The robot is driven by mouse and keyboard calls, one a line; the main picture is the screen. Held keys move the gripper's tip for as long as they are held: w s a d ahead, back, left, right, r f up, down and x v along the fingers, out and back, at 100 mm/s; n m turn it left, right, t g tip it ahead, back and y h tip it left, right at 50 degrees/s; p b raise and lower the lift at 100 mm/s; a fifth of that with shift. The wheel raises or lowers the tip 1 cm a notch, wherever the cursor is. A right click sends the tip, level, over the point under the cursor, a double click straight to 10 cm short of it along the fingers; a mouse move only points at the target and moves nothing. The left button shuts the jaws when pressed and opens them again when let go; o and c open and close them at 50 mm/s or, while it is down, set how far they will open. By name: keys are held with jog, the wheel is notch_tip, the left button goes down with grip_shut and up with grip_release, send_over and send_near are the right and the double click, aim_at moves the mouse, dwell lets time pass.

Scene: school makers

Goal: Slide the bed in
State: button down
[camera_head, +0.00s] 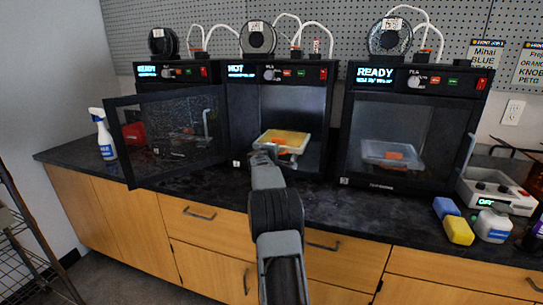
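The middle printer (277,72) reads "HOT" and its chamber is open at the front. A bed with a tan-yellow top (290,137) and a pale edge sits at the mouth of this chamber, slightly tilted in the picture. A small orange part shows at its front edge. My gripper (266,150) is at the bed's front left edge, seen from behind. My wrist hides its fingertips, so I cannot tell whether it grips the bed.
The open glass door (170,135) stands out in front of the left printer. The right printer (405,130) reads "READY" and is shut. A spray bottle (103,134) stands at left. A grey box (494,190), sponges and a white bottle (492,224) crowd the right counter.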

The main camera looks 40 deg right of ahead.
jog(key=shift+w+r, duration=0.1)
jog(key=shift+r, duration=0.1)
jog(key=c, duration=1.7)
grip_release()
jog(key=shift+o, duration=1)
jog(key=shift+w+d+f, duration=0.1)
jog(key=shift+d+f, duration=0.05)
jog(key=shift+o, duration=1.2)
jog(key=b+v, duration=0.2)
jog(key=v, duration=1.1)
jog(key=shift+s+a, duration=0.25)
jog(key=shift+a, duration=0.1)
